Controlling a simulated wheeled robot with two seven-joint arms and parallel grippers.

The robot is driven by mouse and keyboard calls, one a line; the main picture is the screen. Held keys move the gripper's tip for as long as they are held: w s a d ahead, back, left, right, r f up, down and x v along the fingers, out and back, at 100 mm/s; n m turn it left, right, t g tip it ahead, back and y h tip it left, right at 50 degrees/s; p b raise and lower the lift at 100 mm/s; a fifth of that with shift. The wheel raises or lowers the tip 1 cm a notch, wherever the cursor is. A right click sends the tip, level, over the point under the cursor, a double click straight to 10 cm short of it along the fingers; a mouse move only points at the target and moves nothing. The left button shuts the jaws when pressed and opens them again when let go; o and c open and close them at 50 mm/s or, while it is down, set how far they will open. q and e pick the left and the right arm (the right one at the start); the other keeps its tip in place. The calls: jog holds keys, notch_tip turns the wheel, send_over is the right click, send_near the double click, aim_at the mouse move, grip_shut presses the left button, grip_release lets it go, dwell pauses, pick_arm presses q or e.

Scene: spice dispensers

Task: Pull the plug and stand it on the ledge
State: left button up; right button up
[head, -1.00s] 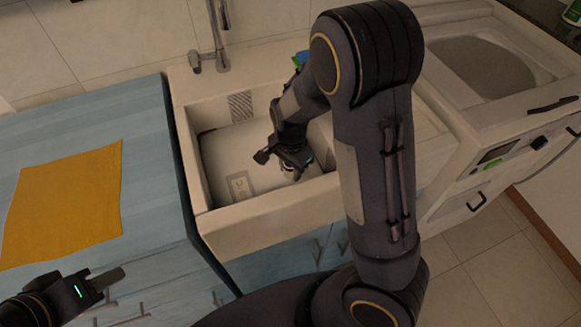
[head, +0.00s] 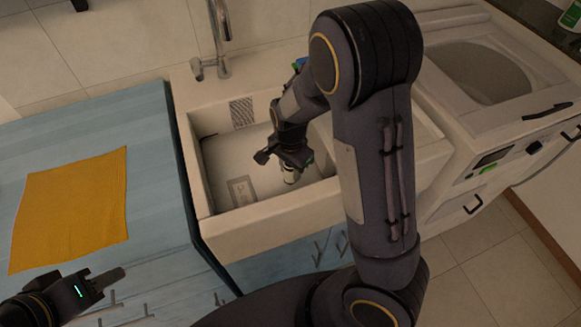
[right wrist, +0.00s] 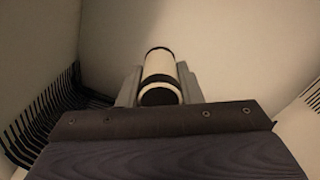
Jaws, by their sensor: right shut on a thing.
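The plug, a pale cylinder with dark bands (right wrist: 159,78), is between the fingers of my right gripper (right wrist: 158,88) in the right wrist view. In the head view the right gripper (head: 290,160) is inside the sink basin, shut on the plug (head: 291,177), which hangs below the fingers. My right arm hides part of the basin's right side. The pale sink (head: 275,222) has a flat front rim; which ledge is meant cannot be told. My left gripper (head: 108,279) is at the lower left over the counter front, apart from the sink; its finger gap is unclear.
A faucet (head: 216,45) stands behind the sink. A blue counter (head: 150,150) with a yellow cloth (head: 70,208) is at the left. A pale appliance with a round recess (head: 485,70) is at the right. Dark slotted racks (right wrist: 40,120) show beside the right gripper.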

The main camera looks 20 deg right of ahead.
dwell(0.3)
jog(key=shift+r+p, duration=2.05)
